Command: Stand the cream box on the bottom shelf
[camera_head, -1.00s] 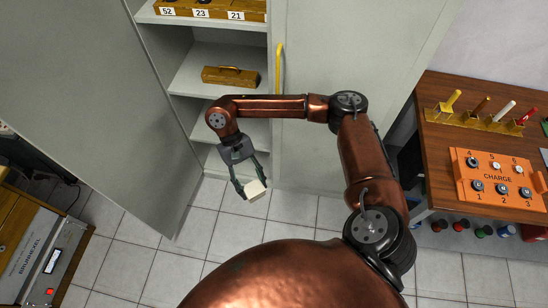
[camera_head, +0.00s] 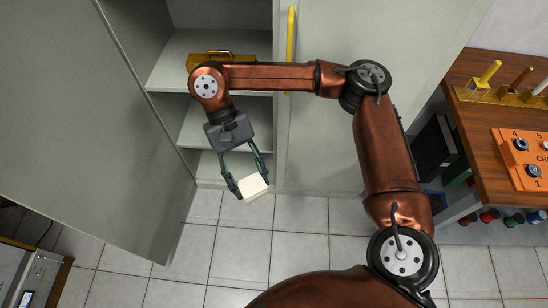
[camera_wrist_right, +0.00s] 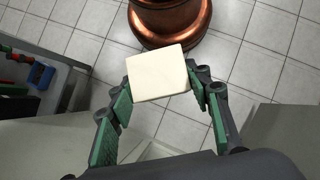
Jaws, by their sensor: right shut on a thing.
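The cream box (camera_head: 253,187) is held between the fingers of my right gripper (camera_head: 246,178), in front of the open cabinet and above the tiled floor. In the right wrist view the cream box (camera_wrist_right: 158,74) sits between the two green-padded fingertips (camera_wrist_right: 162,92). The bottom shelf (camera_head: 212,168) shows low in the cabinet, partly hidden by my right gripper. The box is outside the cabinet, apart from the shelf. My left gripper is not in view.
A brass-coloured case (camera_head: 214,57) lies on a higher shelf, partly behind my arm. The open left door (camera_head: 80,120) and the right door with a yellow handle (camera_head: 291,50) flank the opening. A wooden table (camera_head: 485,140) with an orange charge panel (camera_head: 527,158) stands at right.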

